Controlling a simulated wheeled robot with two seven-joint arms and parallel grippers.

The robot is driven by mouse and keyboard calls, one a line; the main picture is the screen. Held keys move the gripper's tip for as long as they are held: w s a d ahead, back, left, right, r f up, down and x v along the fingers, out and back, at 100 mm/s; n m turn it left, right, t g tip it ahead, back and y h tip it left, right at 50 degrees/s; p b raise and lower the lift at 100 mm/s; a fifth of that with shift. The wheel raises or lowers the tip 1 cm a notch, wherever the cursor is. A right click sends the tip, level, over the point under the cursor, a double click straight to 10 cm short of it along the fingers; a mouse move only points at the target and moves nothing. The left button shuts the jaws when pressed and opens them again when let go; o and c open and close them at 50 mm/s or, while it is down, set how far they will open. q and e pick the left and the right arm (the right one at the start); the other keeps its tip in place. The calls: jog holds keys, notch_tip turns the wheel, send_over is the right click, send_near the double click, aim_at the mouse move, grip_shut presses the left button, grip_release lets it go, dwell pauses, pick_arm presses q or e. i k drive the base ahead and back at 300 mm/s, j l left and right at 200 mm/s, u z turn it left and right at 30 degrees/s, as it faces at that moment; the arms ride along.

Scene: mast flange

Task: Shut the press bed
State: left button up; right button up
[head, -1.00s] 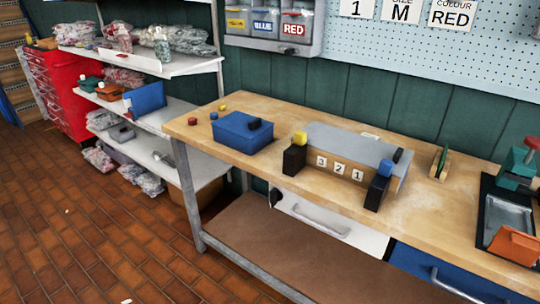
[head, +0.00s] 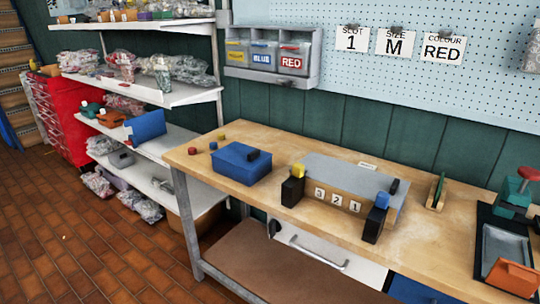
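At the right end of the workbench stands a green press-like device (head: 514,194) with a red knob (head: 528,173) on top. In front of it a grey tray-like bed (head: 505,249) lies on a black base (head: 484,262); it appears drawn out toward the bench's front. An orange block (head: 513,277) sits at the bed's front end, cut off by the right edge. Neither of my grippers is in view.
The wooden workbench (head: 440,240) also holds a blue box (head: 240,164), a grey-topped fixture numbered 3, 2, 1 (head: 340,180) and a small wooden holder (head: 437,195). A white drawer (head: 315,250) is below. Shelves (head: 150,85) stand left; brick floor (head: 80,230) is clear.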

aim_at(505, 264)
jog(key=z, duration=1.65)
